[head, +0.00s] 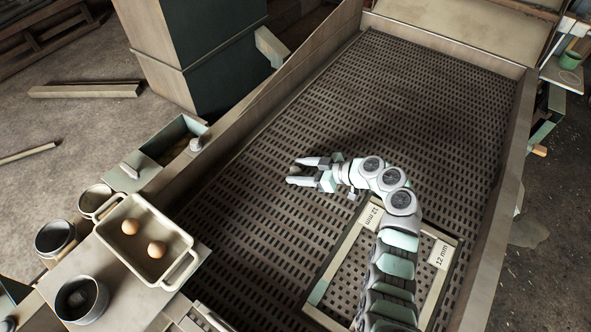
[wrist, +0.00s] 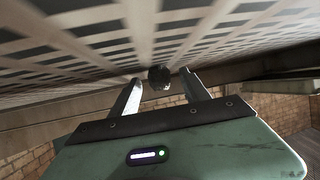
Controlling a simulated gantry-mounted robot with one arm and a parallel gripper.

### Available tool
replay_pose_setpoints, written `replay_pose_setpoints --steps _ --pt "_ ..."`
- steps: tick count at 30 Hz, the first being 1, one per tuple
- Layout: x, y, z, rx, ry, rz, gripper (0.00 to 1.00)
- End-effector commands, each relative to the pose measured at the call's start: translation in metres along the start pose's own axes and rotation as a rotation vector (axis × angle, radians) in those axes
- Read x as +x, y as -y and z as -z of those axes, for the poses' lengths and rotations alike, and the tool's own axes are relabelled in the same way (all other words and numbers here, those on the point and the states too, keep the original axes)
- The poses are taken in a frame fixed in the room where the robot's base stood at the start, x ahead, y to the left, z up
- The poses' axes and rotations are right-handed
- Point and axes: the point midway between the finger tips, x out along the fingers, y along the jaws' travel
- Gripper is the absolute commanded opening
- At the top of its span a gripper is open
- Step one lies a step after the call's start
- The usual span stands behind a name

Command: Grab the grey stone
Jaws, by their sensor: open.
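A small dark, rounded stone (wrist: 158,77) shows in the wrist view, between and slightly beyond my two fingertips. Its colour is hard to tell there because it is in shadow. In the head view a small greyish lump, which looks like the same stone (head: 294,169), lies on the perforated screen at the mouth of my gripper (head: 295,171). My gripper is open, its fingers spread on either side of the stone with gaps showing in the wrist view (wrist: 158,84). I see no finger touching it.
The slotted screen deck (head: 400,100) is mostly clear, with raised side walls. A pale frame marked 12 mm (head: 440,256) lies under my arm. At left stand a tray (head: 187,243) with two egg-like objects, several round pots and a green open box (head: 176,136).

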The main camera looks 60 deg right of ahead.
Motion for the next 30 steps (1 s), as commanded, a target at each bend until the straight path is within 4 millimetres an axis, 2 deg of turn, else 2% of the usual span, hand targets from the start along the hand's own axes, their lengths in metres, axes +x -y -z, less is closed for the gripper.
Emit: replay_pose_setpoints --steps 2,21,30 --pt "-0.0001 -0.0001 -0.0004 0.000 0.000 0.000 0.54" --pt "-0.0002 0.0000 -0.0004 0.001 0.000 0.000 0.01" --pt "-0.0002 0.0000 -0.0002 0.001 -0.001 0.000 0.00"
